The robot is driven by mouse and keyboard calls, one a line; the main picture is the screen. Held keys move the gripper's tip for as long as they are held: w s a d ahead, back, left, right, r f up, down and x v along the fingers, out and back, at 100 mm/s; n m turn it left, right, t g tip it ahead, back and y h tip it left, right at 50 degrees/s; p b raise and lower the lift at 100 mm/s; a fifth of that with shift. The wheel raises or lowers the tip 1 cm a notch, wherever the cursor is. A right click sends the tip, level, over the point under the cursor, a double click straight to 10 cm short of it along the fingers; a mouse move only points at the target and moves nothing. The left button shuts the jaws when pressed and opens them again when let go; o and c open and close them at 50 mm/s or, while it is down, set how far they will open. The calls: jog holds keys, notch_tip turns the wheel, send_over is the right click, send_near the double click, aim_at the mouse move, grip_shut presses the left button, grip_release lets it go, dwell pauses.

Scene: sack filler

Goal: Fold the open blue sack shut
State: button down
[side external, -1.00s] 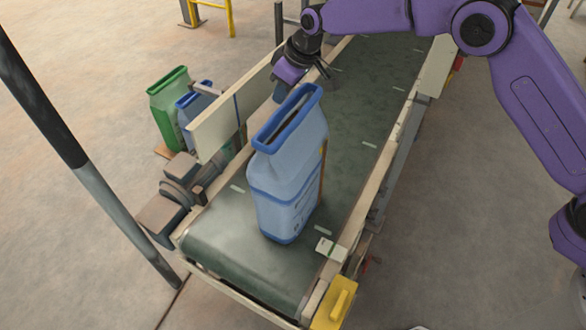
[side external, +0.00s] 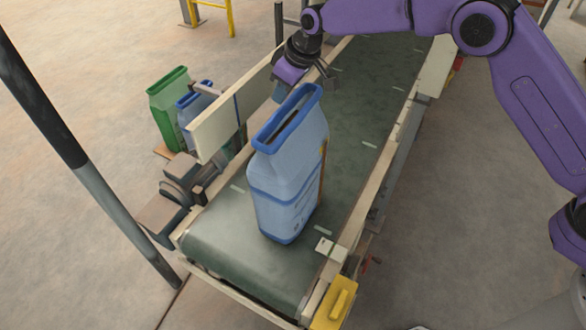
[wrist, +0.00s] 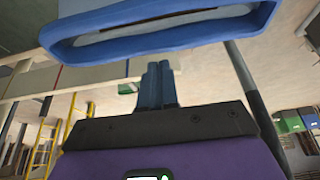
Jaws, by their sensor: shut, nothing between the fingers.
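The open blue sack (side external: 286,180) stands upright on the green conveyor belt (side external: 235,250). Its darker blue rim is open, with a dark slot along the top. My gripper (side external: 280,95) is just behind the sack's mouth, at its far upper side; the fingertips are partly hidden in the side view. In the wrist view the shut blue fingers (wrist: 157,82) hold nothing. The sack's blue rim (wrist: 160,34) spans the top of that view, just beyond the fingertips. I cannot tell whether the fingers touch it.
A cream side board (side external: 214,130) runs along the belt's left. A green sack (side external: 170,110) and another blue sack stand beyond it. A yellow block (side external: 335,303) sits at the belt's near right corner. A dark post (side external: 75,150) rises at left. The belt behind the sack is clear.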

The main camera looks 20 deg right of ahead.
jog(key=shift+f, duration=1)
dwell(0.5)
jog(key=shift+r, duration=0.2)
jog(key=shift+r, duration=0.55)
notch_tip(320, 180, up, 8)
dwell(0.5)
dwell(0.5)
